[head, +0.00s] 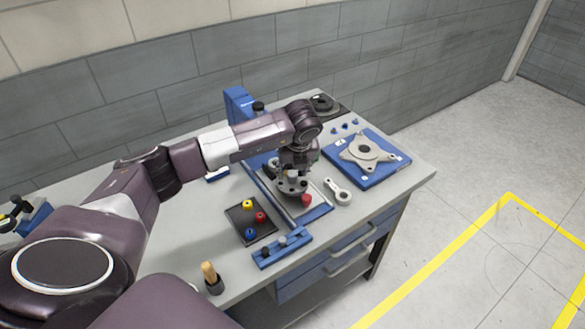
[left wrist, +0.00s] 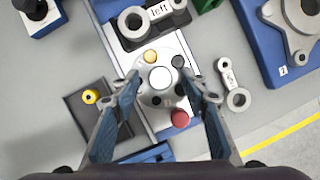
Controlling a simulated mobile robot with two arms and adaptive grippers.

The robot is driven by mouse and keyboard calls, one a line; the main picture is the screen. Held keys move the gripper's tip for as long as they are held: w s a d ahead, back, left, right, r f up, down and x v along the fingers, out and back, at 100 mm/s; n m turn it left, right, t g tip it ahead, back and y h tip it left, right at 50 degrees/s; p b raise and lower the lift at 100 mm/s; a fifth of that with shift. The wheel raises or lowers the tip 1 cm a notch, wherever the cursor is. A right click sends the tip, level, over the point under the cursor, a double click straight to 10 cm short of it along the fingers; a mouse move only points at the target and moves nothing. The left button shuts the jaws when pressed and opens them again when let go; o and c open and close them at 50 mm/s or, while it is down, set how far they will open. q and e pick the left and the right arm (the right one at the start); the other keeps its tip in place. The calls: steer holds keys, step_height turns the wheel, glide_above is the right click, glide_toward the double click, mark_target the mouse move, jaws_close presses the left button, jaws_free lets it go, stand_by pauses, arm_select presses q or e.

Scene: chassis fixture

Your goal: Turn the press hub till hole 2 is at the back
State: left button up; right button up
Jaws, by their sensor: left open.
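The press hub (left wrist: 147,91) is a pale grey disc with a white round centre (left wrist: 160,77), seen from above in the left wrist view. An orange-yellow spot (left wrist: 151,56) and several dark spots lie around its rim. I cannot read any hole number. In the head view the hub is mostly hidden under my left gripper (head: 292,178). My left gripper (left wrist: 162,82) is open, pointing down, with one finger on each side of the hub. I cannot tell whether the fingers touch it. A red knob (left wrist: 180,118) stands at the front of the hub's base (head: 317,210). My right gripper is not in view.
A grey link (head: 340,193) lies right of the press. A blue plate with a grey flange (head: 366,151) is farther right. A dark tray (head: 240,222) with yellow, red and blue pieces is left. A blue bar fixture (head: 282,247) is at the front.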

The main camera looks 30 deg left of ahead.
arm_select(q)
steer(key=shift+w+a+f, duration=0.1)
steer(key=shift+f, duration=0.25)
jaws_close()
steer(key=shift+f+m+b, duration=0.2)
steer(key=shift+m+b, duration=0.4)
steer(key=shift+b, duration=0.3)
steer(key=m+h+b, duration=0.1)
steer(key=m+b, duration=0.2)
steer(key=m+t+h+b, duration=0.1)
steer(key=m+b, duration=0.1)
steer(key=b, duration=0.1)
steer(key=shift+a+m+b, duration=0.2)
steer(key=shift+m+b, duration=0.2)
steer(key=m+h+b, duration=0.1)
steer(key=m+b, duration=0.1)
steer(key=m, duration=0.1)
steer(key=shift+a+r+m+h, duration=0.1)
steer(key=shift+m+h, duration=0.2)
steer(key=shift+h, duration=0.1)
steer(key=shift+r+m+h+b, duration=0.1)
steer(key=shift+m+h+b, duration=0.55)
steer(key=shift+m, duration=1.15)
